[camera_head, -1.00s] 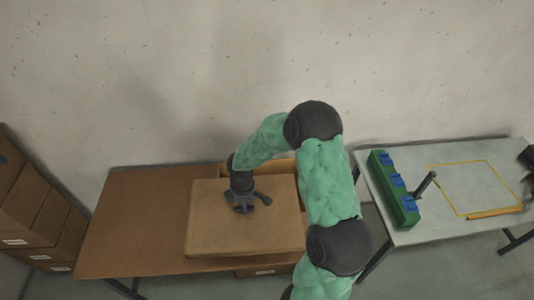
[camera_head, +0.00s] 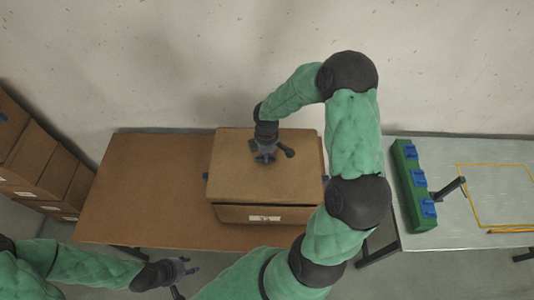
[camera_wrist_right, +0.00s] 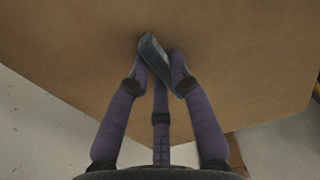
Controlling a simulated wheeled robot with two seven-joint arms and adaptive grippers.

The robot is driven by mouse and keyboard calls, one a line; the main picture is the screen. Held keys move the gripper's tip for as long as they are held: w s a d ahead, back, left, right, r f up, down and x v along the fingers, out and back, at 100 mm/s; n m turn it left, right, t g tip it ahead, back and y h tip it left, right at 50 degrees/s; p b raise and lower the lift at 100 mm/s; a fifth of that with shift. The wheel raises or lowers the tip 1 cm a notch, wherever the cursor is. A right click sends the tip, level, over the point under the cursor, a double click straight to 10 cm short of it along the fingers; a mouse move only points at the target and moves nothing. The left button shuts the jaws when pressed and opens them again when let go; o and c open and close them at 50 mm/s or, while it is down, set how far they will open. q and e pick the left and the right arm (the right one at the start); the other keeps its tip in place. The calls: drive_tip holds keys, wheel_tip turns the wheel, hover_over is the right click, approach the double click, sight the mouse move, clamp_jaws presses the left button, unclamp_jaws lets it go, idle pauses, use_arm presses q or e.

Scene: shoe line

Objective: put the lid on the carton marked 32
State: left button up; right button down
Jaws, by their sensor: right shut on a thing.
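The brown cardboard lid (camera_head: 240,182) is over a carton (camera_head: 232,214) on the brown table, slightly skewed to it. The carton's front wall and white label show below the lid's front edge; the number is too small to read surely. I cannot tell whether the lid rests on the carton or hovers just above. My right gripper (camera_head: 264,157) is shut on the lid at its top. In the right wrist view its fingers (camera_wrist_right: 160,62) close together on a dark grip piece against the lid's brown surface (camera_wrist_right: 230,50). My left gripper (camera_head: 184,276) is open and empty in front of the table.
The brown table (camera_head: 145,185) is clear left of the carton. Stacked cartons (camera_head: 35,160) stand at the far left. A grey table (camera_head: 450,215) at right carries a green block with blue parts (camera_head: 412,185) and a yellow outline. A wall stands behind.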

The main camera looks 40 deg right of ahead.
wheel_tip(320, 180, down, 7)
drive_tip(key=b, duration=0.5)
drive_tip(key=shift+f+b, duration=0.5)
drive_tip(key=shift+b, duration=0.1)
idle(1.7)
drive_tip(key=c, duration=0.6)
unclamp_jaws()
drive_tip(key=shift+c, duration=0.2)
drive_tip(key=shift+r, duration=0.1)
drive_tip(key=shift+r+p, duration=2.7)
drive_tip(key=shift+r, duration=0.75)
drive_tip(key=shift+f, duration=0.1)
